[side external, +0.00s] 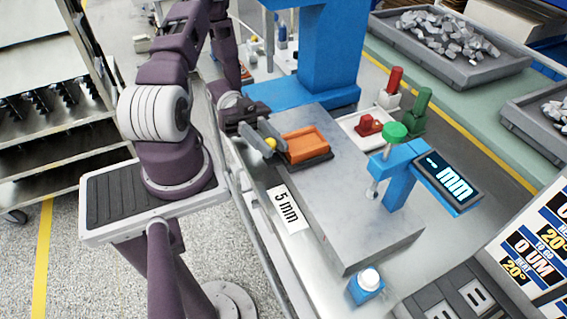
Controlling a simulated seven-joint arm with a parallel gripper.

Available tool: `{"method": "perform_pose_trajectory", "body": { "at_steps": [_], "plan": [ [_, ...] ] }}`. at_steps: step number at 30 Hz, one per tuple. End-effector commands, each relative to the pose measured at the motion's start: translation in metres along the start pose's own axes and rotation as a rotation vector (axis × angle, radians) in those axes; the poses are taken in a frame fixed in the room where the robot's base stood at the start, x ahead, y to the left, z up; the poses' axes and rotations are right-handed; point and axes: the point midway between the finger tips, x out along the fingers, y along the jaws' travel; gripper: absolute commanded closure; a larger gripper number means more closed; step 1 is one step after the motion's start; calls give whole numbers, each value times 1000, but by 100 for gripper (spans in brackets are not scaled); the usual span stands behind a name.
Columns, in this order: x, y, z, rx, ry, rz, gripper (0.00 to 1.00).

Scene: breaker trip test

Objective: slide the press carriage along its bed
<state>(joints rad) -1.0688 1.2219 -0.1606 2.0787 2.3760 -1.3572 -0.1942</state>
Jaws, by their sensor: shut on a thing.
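The press carriage (308,146) is an orange block with a shallow recess, set on a dark base. It sits near the far end of its bed (370,222), a long grey slab. A yellow knob (270,145) is at the carriage's left side. My gripper (264,138) reaches in from the left and is shut on this knob, with its grey fingers on either side. The exact contact is small and partly hidden by the fingers.
A blue press frame (325,60) stands behind the carriage. A blue gauge stand with a display (448,182) overhangs the bed's right side. A white tray with a red part (368,125) lies to the right. A "5 mm" label (288,208) is at the left edge. The near bed is clear.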

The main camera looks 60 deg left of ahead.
Motion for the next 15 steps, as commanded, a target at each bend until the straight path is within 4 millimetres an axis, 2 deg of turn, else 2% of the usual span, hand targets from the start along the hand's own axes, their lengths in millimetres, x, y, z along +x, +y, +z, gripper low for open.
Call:
{"method": "perform_pose_trajectory", "body": {
  "at_steps": [4, 14, 15],
  "plan": [
    [-16, -4, 0, 1, -5, -6, 100],
    [-18, -4, -1, -1, -3, -3, 100],
    [-18, -4, -1, -1, -3, -3, 67]
  ]
}}
